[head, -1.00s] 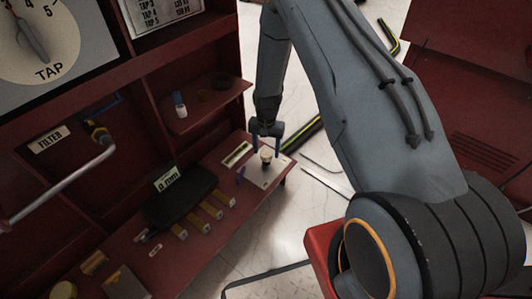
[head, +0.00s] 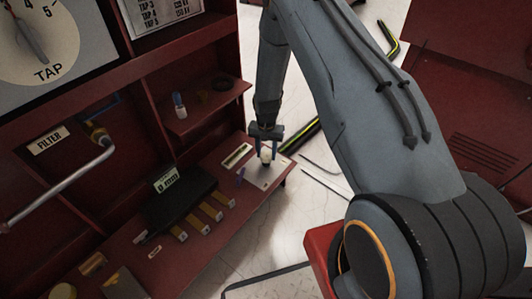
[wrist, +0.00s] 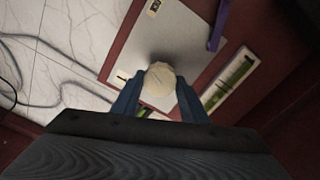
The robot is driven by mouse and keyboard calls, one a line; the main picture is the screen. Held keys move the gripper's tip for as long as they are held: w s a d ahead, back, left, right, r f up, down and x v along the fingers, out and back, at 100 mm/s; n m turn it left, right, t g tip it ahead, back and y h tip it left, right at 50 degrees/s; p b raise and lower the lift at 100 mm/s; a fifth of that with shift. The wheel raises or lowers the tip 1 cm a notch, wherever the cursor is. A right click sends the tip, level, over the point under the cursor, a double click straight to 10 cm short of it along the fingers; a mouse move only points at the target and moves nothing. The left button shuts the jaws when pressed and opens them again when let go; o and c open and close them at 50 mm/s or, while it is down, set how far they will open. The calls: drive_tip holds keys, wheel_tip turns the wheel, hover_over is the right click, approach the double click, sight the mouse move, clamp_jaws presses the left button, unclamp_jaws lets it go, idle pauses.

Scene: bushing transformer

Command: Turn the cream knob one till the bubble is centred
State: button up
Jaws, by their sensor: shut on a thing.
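The cream knob (wrist: 160,79) is round and pale, and stands on a light grey plate (wrist: 178,35) in the wrist view. It also shows in the head view (head: 265,156), at the right end of the red bench. My gripper (wrist: 160,82) is shut on the knob, with one blue finger on each side; it also shows in the head view (head: 266,149). The level (wrist: 229,84) is a pale strip with a green vial, right of the knob in the wrist view. It also lies on the bench in the head view (head: 236,155). I cannot make out the bubble.
A purple piece (wrist: 219,24) stands beside the plate. A black object (head: 180,195) and several yellow-brown blocks (head: 212,212) lie further left on the bench. A shelf (head: 205,115) is above. A black-and-yellow bar (head: 301,137) lies on the floor beyond the bench's end.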

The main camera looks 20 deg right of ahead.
drive_tip(key=shift+n, duration=0.3)
drive_tip(key=n+p, duration=0.1)
drive_tip(key=n, duration=0.3)
drive_tip(key=shift+n, duration=0.4)
drive_tip(key=n+p, duration=0.1)
drive_tip(key=n, duration=0.3)
drive_tip(key=n+p, duration=0.1)
drive_tip(key=n, duration=0.4)
drive_tip(key=shift+s+n, duration=0.1)
drive_tip(key=shift+n, duration=0.3)
drive_tip(key=n, duration=0.4)
drive_tip(key=shift+n, duration=0.4)
drive_tip(key=o, duration=1.1)
